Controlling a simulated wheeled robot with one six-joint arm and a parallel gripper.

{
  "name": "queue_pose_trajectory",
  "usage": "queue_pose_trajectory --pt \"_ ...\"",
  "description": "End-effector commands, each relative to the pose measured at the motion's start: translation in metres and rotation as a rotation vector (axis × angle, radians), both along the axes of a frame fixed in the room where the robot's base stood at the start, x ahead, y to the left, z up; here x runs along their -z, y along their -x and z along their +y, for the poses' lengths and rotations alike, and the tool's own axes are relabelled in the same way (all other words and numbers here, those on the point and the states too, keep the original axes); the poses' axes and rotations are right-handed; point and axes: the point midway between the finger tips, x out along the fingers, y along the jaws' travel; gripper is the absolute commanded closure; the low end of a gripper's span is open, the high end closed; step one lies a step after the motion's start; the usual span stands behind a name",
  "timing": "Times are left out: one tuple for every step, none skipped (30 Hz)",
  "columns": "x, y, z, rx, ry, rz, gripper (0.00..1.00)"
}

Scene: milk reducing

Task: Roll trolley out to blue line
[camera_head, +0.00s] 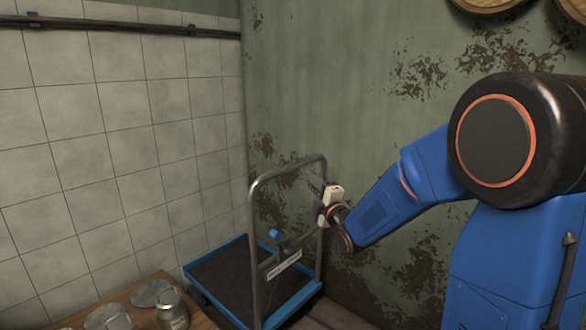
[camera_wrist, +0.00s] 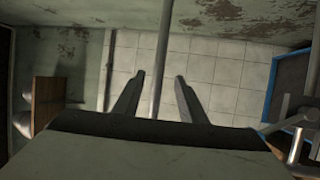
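The trolley stands in the corner. Its dark platform has a blue rim (camera_head: 213,259), and a grey tube handle (camera_head: 254,230) with a white label plate (camera_head: 284,264) rises from it. My gripper (camera_head: 315,184) is at the upper part of the handle's right post. In the wrist view my gripper (camera_wrist: 160,77) has its two fingers apart, with a grey tube (camera_wrist: 160,55) of the handle running between them. Gaps show on both sides of the tube. The trolley's blue rim (camera_wrist: 272,85) also shows at the right there. No blue line is in view.
A wooden table (camera_head: 143,314) with metal lids (camera_head: 151,293) and a metal can (camera_head: 172,310) stands at the front left, close to the trolley. A tiled wall (camera_head: 120,150) is at left and a stained green wall (camera_head: 340,90) behind. Barrel ends hang at top right.

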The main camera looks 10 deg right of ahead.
Motion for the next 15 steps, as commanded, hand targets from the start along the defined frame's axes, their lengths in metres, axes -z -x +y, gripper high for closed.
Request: queue_pose_trajectory --pt "-0.002 -0.009 0.003 -0.002 0.0 0.0 0.62" --pt "-0.002 -0.014 0.004 -0.002 0.0 0.0 0.62" --pt "-0.004 -0.021 0.006 -0.002 0.0 0.0 0.62" --pt "-0.005 -0.026 0.007 -0.003 0.0 -0.001 0.62" --pt "-0.006 -0.031 0.008 -0.002 -0.001 0.0 0.62" --pt "-0.007 -0.038 0.009 -0.002 -0.001 0.0 0.62" --pt "-0.008 -0.043 0.01 -0.001 -0.001 0.0 0.62" --pt "-0.009 -0.048 0.012 -0.001 -0.001 0.0 0.62" --pt "-0.011 -0.055 0.013 -0.001 -0.001 -0.001 0.62" --pt "-0.011 -0.06 0.014 -0.001 -0.001 0.0 0.62" --pt "-0.012 -0.065 0.016 -0.001 -0.001 0.0 0.62" --pt "-0.013 -0.071 0.017 -0.001 -0.001 0.0 0.62" --pt "-0.014 -0.076 0.018 -0.001 -0.001 0.0 0.62" --pt "-0.015 -0.08 0.019 -0.002 -0.001 0.0 0.62" --pt "-0.016 -0.086 0.021 -0.002 -0.001 -0.001 0.62"
